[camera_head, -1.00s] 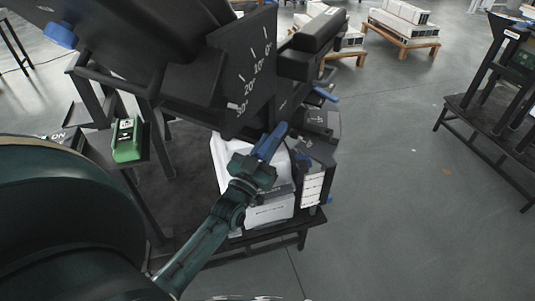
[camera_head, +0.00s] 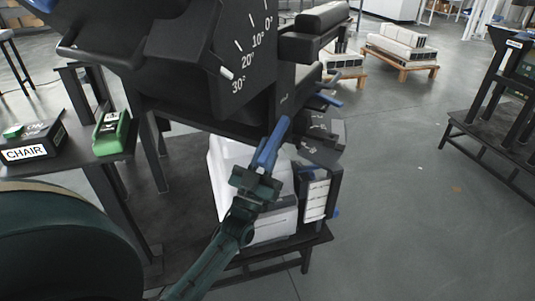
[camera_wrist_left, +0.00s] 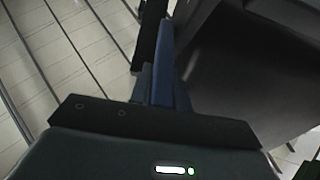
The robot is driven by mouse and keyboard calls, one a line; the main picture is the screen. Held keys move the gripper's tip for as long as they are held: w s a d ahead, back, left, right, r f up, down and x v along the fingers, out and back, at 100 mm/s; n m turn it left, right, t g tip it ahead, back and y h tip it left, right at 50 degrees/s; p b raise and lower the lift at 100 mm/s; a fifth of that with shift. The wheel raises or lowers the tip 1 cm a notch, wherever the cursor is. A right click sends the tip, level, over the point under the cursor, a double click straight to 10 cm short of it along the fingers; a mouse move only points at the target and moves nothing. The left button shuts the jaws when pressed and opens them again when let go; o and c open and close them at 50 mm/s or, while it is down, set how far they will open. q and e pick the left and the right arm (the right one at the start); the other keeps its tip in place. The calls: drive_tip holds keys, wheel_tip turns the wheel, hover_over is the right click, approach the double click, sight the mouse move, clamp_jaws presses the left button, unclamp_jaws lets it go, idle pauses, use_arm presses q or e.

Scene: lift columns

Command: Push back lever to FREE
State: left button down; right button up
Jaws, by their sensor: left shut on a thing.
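A blue lever (camera_head: 270,147) stands below and to the right of a black angle panel (camera_head: 235,45), slanting up to the right. My left gripper (camera_head: 258,180) reaches in from below and is shut on this lever near its lower end. In the left wrist view the blue lever (camera_wrist_left: 163,70) rises from between the fingers, beside a dark panel. The gripper hides the lever's lower part. I see no FREE marking that I can read. My right gripper is not in view.
A box marked CHAIR (camera_head: 30,147) and a green device (camera_head: 111,132) sit on a shelf at left. White boxes stand behind my forearm.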

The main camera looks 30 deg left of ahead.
use_arm(q)
drive_tip(key=c, duration=1.3)
unclamp_jaws()
drive_tip(key=v, duration=1.3)
drive_tip(key=shift+s, duration=0.1)
